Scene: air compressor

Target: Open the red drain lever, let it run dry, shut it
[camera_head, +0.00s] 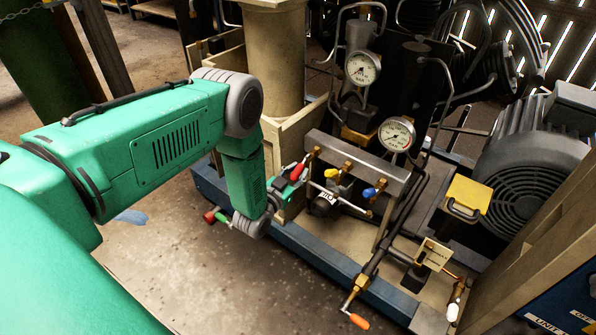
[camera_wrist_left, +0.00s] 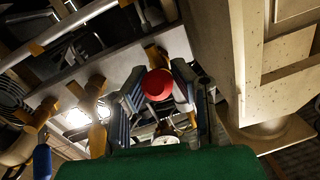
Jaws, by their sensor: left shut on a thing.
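The red drain lever (camera_head: 297,172) is at the left end of a grey manifold bar (camera_head: 360,165). My left gripper (camera_head: 287,182) reaches it from the left and is shut on it. In the left wrist view the lever's round red end (camera_wrist_left: 157,85) shows between the two fingers. The fingers hide part of the lever, and its valve body is hard to make out. I cannot see any water running. My right gripper is not in view.
A yellow lever (camera_head: 347,167) and a blue lever (camera_head: 369,193) sit on the same bar, right of the red one. Two gauges (camera_head: 362,68) (camera_head: 396,134) stand behind. An orange-handled valve (camera_head: 357,320) projects at the front. Floor at the lower left is mostly clear.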

